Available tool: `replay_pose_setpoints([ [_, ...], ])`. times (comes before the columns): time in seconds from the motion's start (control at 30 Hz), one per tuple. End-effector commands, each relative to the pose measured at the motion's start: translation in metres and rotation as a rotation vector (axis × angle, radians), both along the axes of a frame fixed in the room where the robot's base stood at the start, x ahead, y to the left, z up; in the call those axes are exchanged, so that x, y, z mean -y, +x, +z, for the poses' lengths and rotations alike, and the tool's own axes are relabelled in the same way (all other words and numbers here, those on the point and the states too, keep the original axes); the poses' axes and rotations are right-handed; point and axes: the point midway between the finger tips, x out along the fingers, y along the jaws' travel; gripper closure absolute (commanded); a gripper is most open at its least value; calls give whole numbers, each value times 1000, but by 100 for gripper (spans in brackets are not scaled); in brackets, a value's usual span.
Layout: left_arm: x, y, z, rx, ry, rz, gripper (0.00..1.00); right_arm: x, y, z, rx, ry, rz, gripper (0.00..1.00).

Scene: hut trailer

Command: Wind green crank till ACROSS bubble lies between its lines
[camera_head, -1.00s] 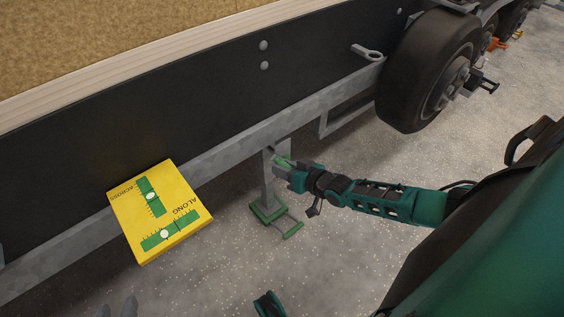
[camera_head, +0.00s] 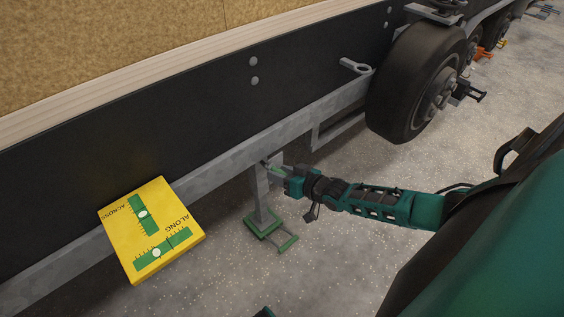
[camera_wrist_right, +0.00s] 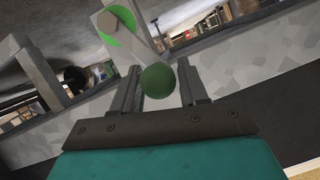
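The yellow level (camera_head: 118,232) hangs at the lower left in the head view, with green vials marked ACROSS and ALONG. The ACROSS bubble (camera_head: 142,214) lies near the middle of its vial; its lines are too small to judge. The ALONG bubble (camera_head: 156,252) sits left of its dark mark. My right gripper (camera_head: 281,173) is at the green crank on the jack leg (camera_head: 260,190). In the right wrist view, the crank's round green knob (camera_wrist_right: 158,80) sits between both fingers, apparently gripped. The crank's hub (camera_wrist_right: 110,22) shows beyond.
The jack's green foot (camera_head: 264,223) stands on the speckled floor. The grey trailer rail (camera_head: 218,158) runs behind the jack. A step (camera_head: 343,124) and a black wheel (camera_head: 412,85) stand to the right. The floor below the jack is clear.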

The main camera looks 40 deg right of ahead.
Motion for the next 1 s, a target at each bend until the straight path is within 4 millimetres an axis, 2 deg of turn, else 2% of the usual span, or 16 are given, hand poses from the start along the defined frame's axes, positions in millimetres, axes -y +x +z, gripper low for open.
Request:
replay_pose_setpoints([
  [0.03,0,0,0,0,0,0,57,-1,-1,-2,-4,2,1,52],
  [0.13,0,0,0,-1,0,0,57,-2,-3,-3,-8,3,2,42],
  [0.47,-1,0,3,0,1,1,57,-3,-9,-3,-14,4,4,42],
  [0.67,-3,-1,16,4,6,7,57,3,-36,10,-17,2,3,42],
  [1.0,-8,-6,35,-6,17,6,57,15,-97,36,-13,2,3,42],
])
